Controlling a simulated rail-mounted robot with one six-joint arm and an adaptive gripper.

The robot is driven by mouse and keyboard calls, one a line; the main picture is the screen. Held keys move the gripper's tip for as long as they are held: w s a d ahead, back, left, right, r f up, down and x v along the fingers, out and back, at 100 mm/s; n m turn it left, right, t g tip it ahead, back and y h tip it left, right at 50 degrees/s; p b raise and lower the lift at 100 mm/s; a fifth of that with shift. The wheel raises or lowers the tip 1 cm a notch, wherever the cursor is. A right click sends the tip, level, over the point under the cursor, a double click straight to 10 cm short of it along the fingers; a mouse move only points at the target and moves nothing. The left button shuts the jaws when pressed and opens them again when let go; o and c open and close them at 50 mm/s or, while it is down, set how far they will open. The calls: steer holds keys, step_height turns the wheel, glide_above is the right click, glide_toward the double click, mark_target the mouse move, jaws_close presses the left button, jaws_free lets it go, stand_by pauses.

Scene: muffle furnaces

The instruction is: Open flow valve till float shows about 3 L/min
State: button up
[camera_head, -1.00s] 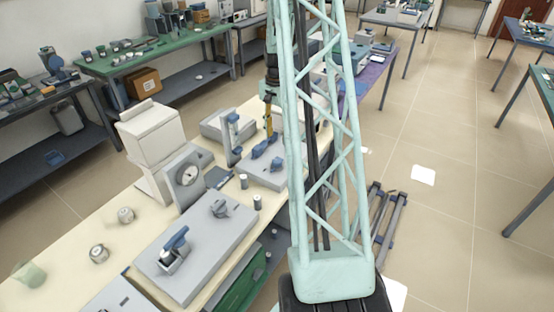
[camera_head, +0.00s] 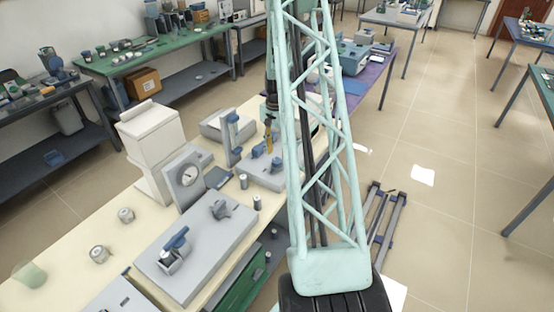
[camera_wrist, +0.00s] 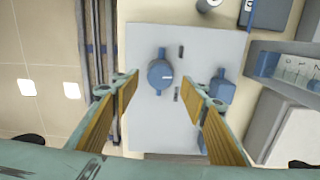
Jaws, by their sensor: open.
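A blue round valve knob (camera_wrist: 160,74) with a white mark and short stubs above and below sits on a light grey plate (camera_wrist: 140,125) in the wrist view. My gripper (camera_wrist: 163,87) is open, with its yellow fingers on either side of the knob and apart from it. In the head view the flow meter (camera_head: 233,137) stands upright, and my gripper (camera_head: 268,140) is over the plate, partly hidden by my mast.
A dial gauge stand (camera_head: 187,175), a white box-shaped unit (camera_head: 152,138) and a plate with a blue-handled valve (camera_head: 175,242) share the cream bench. Small metal cylinders (camera_head: 257,202) stand near the plate. Floor to the right is mostly open.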

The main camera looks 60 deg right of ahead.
mark_target(277, 160)
steer(key=shift+f, duration=2)
steer(key=shift+c, duration=0.3)
steer(key=c, duration=0.8)
